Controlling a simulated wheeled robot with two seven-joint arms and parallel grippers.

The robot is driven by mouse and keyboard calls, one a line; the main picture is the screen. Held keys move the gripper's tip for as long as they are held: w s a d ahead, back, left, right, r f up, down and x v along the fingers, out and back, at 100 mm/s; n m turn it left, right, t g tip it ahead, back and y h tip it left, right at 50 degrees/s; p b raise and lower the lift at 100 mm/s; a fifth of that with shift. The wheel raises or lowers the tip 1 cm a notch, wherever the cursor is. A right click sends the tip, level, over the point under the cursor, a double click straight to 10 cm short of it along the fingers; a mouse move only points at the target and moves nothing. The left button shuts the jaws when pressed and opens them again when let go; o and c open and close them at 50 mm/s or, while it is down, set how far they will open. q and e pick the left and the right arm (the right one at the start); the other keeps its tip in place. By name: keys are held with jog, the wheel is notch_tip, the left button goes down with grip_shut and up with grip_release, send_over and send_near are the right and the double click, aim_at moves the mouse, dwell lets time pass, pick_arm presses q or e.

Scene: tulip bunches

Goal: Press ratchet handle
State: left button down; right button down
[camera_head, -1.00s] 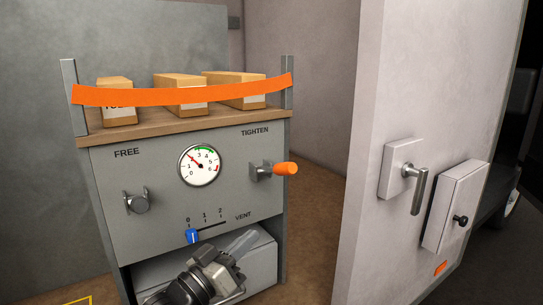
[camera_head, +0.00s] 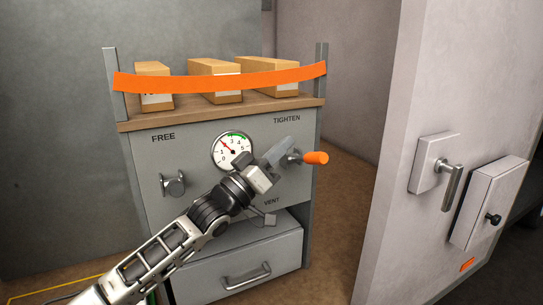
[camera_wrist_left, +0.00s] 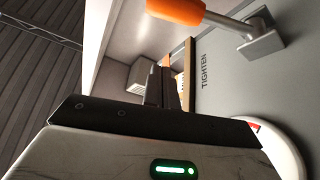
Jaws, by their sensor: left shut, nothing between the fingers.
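The ratchet handle (camera_head: 315,158) is an orange grip on a metal stem under the word TIGHTEN, on the grey cabinet front. It sticks out to the right, and in the left wrist view the orange grip (camera_wrist_left: 176,10) shows at the top. My left gripper (camera_head: 284,149) is shut and empty, just left of the handle and in front of the panel. It partly covers the handle's mount, and I cannot tell whether it touches it. In the left wrist view its fingers (camera_wrist_left: 166,88) lie below the orange grip, apart from it. My right gripper is out of view.
A round gauge (camera_head: 233,149) and a FREE knob (camera_head: 173,185) sit left of the handle. An orange strap (camera_head: 220,81) spans several boxes on the wooden top. A drawer (camera_head: 240,268) is below. A wall with a lever (camera_head: 452,188) stands to the right.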

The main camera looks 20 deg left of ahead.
aim_at(306, 157)
pick_arm(q)
jog(key=w+d, duration=0.1)
jog(key=w+d+f+p, duration=0.1)
jog(key=w+d, duration=0.1)
jog(key=shift+w+d+f, duration=0.15)
jog(key=shift+d+f, duration=0.05)
jog(key=shift+f, duration=0.1)
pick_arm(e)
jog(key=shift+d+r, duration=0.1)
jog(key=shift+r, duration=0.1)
